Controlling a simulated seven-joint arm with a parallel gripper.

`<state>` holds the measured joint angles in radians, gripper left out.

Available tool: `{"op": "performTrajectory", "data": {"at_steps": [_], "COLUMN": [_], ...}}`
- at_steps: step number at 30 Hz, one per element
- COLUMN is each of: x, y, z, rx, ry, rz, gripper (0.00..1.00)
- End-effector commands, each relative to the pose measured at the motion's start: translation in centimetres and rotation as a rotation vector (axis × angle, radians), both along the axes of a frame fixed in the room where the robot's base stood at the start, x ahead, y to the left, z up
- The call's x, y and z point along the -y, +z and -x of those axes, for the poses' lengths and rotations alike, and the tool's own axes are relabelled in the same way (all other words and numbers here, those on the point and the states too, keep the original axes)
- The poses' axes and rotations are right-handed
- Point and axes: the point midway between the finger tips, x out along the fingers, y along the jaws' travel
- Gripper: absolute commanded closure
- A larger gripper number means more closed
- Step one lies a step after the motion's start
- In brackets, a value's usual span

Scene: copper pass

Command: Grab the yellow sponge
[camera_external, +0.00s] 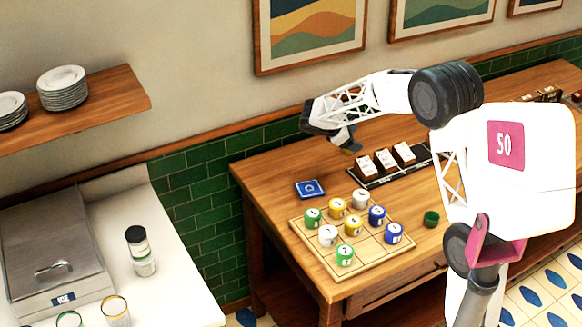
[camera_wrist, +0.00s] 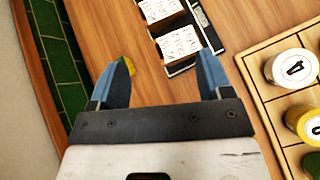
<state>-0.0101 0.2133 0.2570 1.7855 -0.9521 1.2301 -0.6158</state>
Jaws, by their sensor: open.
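A small yellow and green piece, likely the yellow sponge (camera_wrist: 131,66), shows on the wooden table in the wrist view. It lies right beside my left fingertip, which hides part of it; I cannot tell whether they touch. In the external view my gripper (camera_external: 346,141) hangs over the back of the table, left of the black card rack. The sponge is mostly hidden there.
The black rack (camera_external: 380,178) with several white-topped boxes stands close to my gripper. A wooden grid board (camera_external: 322,257) with numbered white, yellow, green and blue pieces is nearer the front. A blue square (camera_external: 310,189) and a green cup (camera_external: 431,218) lie beside it. The tiled wall is close behind.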

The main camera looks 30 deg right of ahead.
Motion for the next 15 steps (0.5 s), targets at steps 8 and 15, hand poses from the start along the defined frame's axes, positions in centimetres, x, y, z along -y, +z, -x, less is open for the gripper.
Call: {"op": "performTrajectory", "data": {"at_steps": [8,15], "x": [1.0,1.6], "y": [-4.3,-8.2], "z": [-6.0,-10.7], "rx": [-0.122,-0.225], "ry": [0.102,0.187], "rz": [0.106,0.196], "gripper": [0.28,0.28]}}
